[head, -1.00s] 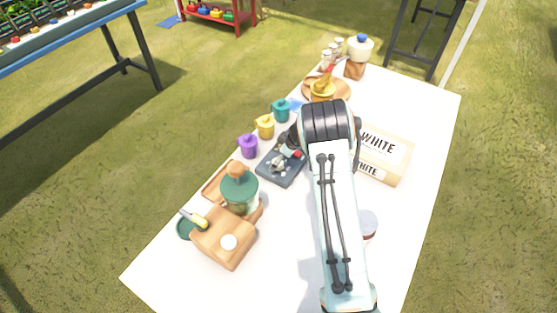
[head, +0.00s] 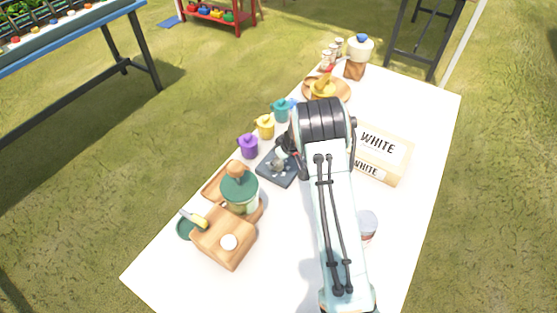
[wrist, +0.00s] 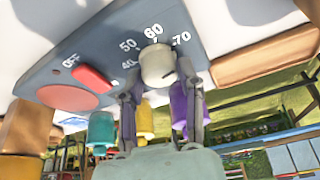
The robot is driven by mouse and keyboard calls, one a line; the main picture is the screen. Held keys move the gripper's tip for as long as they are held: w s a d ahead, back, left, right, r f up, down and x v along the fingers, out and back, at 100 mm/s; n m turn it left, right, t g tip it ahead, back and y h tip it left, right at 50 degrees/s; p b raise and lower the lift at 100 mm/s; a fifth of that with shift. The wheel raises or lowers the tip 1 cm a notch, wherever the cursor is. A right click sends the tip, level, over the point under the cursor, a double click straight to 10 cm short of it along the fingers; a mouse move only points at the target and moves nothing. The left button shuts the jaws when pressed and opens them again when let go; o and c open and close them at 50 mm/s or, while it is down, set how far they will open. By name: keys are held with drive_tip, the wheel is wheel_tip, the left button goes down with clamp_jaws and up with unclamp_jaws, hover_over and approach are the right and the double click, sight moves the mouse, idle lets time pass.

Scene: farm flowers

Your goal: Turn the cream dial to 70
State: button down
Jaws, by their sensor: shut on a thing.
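The cream dial (wrist: 157,65) sits on a dark blue-grey panel (wrist: 97,52) in the wrist view. White numbers 50, 60 and 70 and a partly hidden 40 run around it. A dark mark on the dial's edge points at about 60. My gripper (wrist: 158,78) is shut on the dial, one finger on each side. The panel also has a red rocker switch by the word OFF and a round pink-red disc. In the head view the panel (head: 270,170) lies on the white table, and my arm hides much of the gripper.
Purple (head: 248,146), yellow (head: 265,126) and teal (head: 281,110) pots stand along the left edge. A green-lidded jar (head: 239,190) and a wooden block (head: 222,238) are nearer. A box marked WHITE (head: 384,148) is right of my arm. The table's near right is mostly clear.

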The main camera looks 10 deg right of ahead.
drive_tip(key=shift+f, duration=0.1)
drive_tip(key=c, duration=0.7)
unclamp_jaws()
drive_tip(key=v, duration=1.2)
